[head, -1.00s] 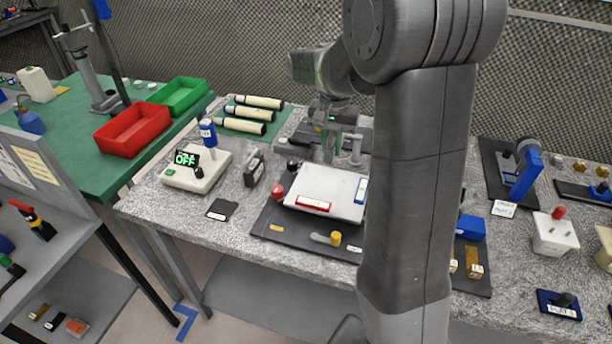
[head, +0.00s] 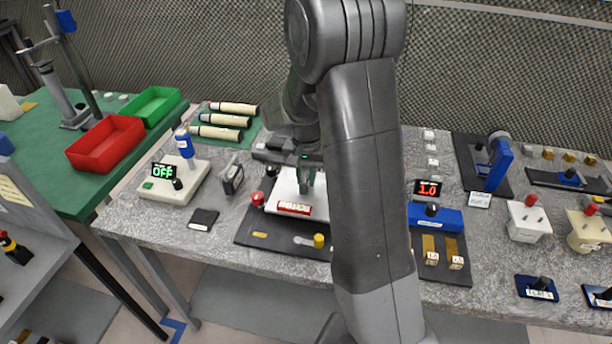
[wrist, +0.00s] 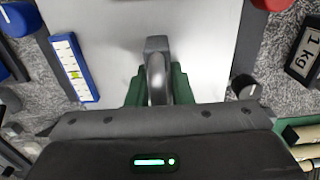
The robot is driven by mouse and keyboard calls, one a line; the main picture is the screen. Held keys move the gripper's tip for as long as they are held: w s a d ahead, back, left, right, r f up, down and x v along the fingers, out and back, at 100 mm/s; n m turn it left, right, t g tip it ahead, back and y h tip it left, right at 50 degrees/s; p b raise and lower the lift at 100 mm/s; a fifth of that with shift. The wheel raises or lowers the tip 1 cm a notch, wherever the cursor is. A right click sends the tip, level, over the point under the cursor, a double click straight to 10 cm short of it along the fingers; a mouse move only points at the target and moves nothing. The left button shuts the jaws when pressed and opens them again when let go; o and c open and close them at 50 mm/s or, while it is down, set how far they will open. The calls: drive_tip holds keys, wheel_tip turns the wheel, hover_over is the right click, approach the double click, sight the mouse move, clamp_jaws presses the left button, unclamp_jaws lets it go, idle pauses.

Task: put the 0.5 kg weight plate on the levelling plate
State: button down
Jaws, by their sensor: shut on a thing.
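The levelling plate (head: 283,187) is a white slab on a black base board, with a red-framed level (head: 294,209) along its front edge. Its pale surface also shows in the wrist view (wrist: 205,55), with a blue-framed level (wrist: 74,68) at its left edge. My gripper (head: 306,178) is over the plate, partly behind my arm in the head view. In the wrist view its green fingers are shut on a narrow grey thing (wrist: 157,72), which I take for the 0.5 kg weight plate, seen edge-on; its label is hidden. I cannot tell whether it touches the levelling plate.
A black block labelled 1 kg (wrist: 303,52) stands left of the base board in the head view (head: 232,179). A red knob (head: 257,198) and a yellow knob (head: 319,241) are by the plate. A control box reading OFF (head: 173,188) is further left. A blue unit (head: 436,218) stands right.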

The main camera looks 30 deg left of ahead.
drive_tip(key=shift+f, duration=0.1)
drive_tip(key=c, duration=1.3)
unclamp_jaws()
wheel_tip(320, 180, up, 12)
drive_tip(key=shift+r+b, duration=0.1)
drive_tip(key=shift+b, duration=0.25)
